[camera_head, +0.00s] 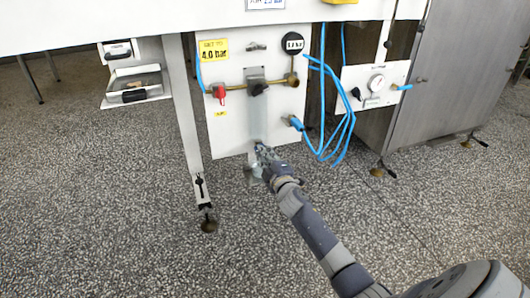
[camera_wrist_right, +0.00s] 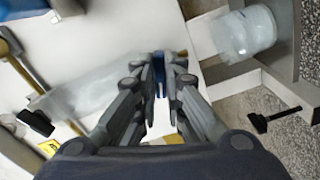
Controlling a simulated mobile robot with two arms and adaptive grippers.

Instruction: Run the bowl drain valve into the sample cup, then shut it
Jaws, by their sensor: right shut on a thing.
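The clear bowl (camera_head: 257,118) hangs down the white panel below a black knob. It shows as a translucent column in the wrist view (camera_wrist_right: 88,92). My right gripper (camera_head: 262,151) is at the bowl's lower end. In the wrist view its fingers (camera_wrist_right: 161,72) are closed around a small blue part (camera_wrist_right: 158,68), which appears to be the drain valve; the fingers mostly hide it. The clear sample cup (camera_wrist_right: 245,33) is beyond the fingers, to the right. In the head view it is partly hidden behind the gripper. Its fill cannot be told. My left gripper is out of view.
A brass pipe (camera_head: 238,86) with a red handle (camera_head: 219,92) crosses the panel (camera_head: 230,135). Blue hoses (camera_head: 345,125) loop at its right. A machine leg (camera_head: 183,110) stands at the left. The speckled floor below is open.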

